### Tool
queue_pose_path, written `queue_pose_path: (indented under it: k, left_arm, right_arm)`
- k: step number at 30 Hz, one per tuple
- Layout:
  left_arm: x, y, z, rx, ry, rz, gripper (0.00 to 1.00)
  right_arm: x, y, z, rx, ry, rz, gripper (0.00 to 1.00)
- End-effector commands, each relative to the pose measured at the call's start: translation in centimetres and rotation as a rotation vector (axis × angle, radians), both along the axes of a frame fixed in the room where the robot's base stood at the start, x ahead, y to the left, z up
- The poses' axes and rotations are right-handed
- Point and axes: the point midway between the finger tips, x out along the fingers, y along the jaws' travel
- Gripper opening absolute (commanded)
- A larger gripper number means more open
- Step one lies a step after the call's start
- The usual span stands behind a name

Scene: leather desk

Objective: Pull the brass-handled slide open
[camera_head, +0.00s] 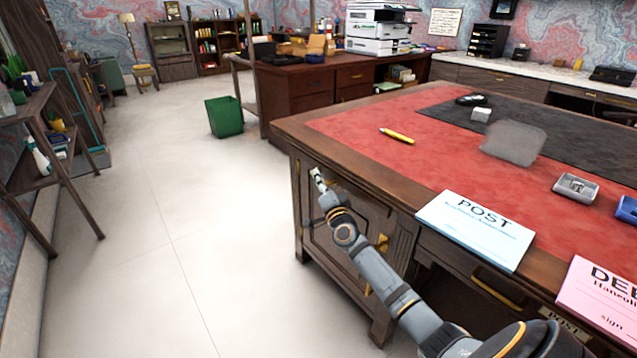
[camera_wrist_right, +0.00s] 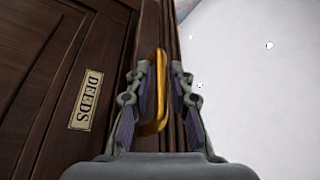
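In the right wrist view, an upright-looking brass handle (camera_wrist_right: 159,92) is fixed on a dark wooden strip of the desk, beside a panel with a "DEEDS" label (camera_wrist_right: 86,99). My right gripper (camera_wrist_right: 160,78) has one finger on each side of this handle. The fingers are apart, and a gap shows between the handle and the right finger. In the head view my right gripper (camera_head: 318,178) is at the left end of the red-topped desk (camera_head: 330,163), just below the top's edge. The handle cannot be made out there. My left gripper is not in view.
A blue-white "POST" sheet (camera_head: 475,230) and a pink sheet (camera_head: 603,300) lie at the desk's front edge. Other brass handles show below, one on the drawer (camera_head: 498,288). The floor left of the desk is clear; a green bin (camera_head: 224,117) stands beyond.

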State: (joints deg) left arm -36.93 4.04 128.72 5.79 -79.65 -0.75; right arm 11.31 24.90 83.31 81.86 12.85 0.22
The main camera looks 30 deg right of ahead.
Motion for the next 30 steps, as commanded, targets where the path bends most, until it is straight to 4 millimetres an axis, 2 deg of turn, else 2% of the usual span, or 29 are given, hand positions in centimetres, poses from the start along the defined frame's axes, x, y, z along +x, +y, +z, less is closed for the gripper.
queue_pose_path:
  k: [3,10,11,15,16,30]
  left_arm:
    - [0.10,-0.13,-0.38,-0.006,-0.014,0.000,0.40]
    - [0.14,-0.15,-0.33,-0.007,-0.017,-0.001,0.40]
    - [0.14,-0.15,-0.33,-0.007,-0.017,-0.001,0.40]
    - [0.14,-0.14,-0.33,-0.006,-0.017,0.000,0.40]
    - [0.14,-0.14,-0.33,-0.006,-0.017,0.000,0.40]
    - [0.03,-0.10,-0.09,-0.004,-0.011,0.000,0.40]
  right_arm:
    - [0.69,-0.13,0.12,0.000,0.001,0.001,0.21]
    - [0.76,-0.14,0.20,-0.001,0.001,0.001,0.21]
    - [0.76,-0.14,0.20,-0.001,0.001,0.001,0.20]
    - [0.74,-0.15,0.19,-0.001,0.001,0.001,0.01]
    - [0.74,-0.15,0.19,-0.001,0.001,0.001,0.00]
    - [0.69,0.25,0.24,0.000,0.002,0.001,0.00]
